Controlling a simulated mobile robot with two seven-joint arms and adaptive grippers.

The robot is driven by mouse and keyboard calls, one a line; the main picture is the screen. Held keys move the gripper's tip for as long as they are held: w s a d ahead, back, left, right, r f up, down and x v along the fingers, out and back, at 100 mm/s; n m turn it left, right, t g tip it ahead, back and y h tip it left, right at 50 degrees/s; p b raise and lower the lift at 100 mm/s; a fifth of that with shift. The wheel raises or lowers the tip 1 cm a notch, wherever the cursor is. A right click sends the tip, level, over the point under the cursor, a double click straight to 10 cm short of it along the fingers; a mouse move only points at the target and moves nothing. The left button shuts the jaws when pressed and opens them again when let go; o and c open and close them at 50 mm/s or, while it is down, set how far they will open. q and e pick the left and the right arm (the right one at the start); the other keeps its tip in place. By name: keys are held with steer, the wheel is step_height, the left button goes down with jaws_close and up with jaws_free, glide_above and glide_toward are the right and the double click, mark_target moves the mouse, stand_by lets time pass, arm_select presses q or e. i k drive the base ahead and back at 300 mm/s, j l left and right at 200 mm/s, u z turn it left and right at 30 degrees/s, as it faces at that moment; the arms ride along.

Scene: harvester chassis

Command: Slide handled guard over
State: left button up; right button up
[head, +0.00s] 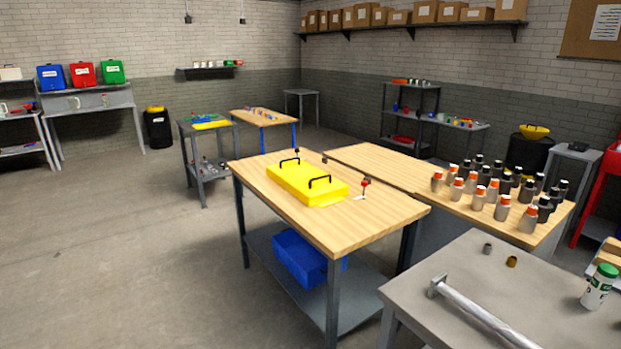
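A yellow guard (297,187) with two black handles lies on the wooden top of a workbench (370,229) in the middle of the head view. One black handle (289,160) is at its far left end and the other (320,180) at its near right end. A small red-topped part (365,184) stands on the bench just right of the guard. A small dark part (325,159) sits at the bench's back edge. Neither of my grippers is in view, and nothing is touching the guard's handles.
A blue bin (300,258) sits on the bench's lower shelf. An adjoining wooden table (400,170) holds several bottles (502,207). A grey table (470,265) with a metal bar (480,314) stands at the front right. The floor (120,260) left of the bench is clear.

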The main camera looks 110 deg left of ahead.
mark_target(304, 175)
steer(key=u, duration=3.8)
steer(key=i+j+u, duration=0.1)
steer(key=i, duration=0.45)
steer(key=i+j+u, duration=0.1)
steer(key=i+j, duration=0.2)
steer(key=i, duration=0.2)
steer(key=i+j+u, duration=0.1)
steer(key=i, duration=0.45)
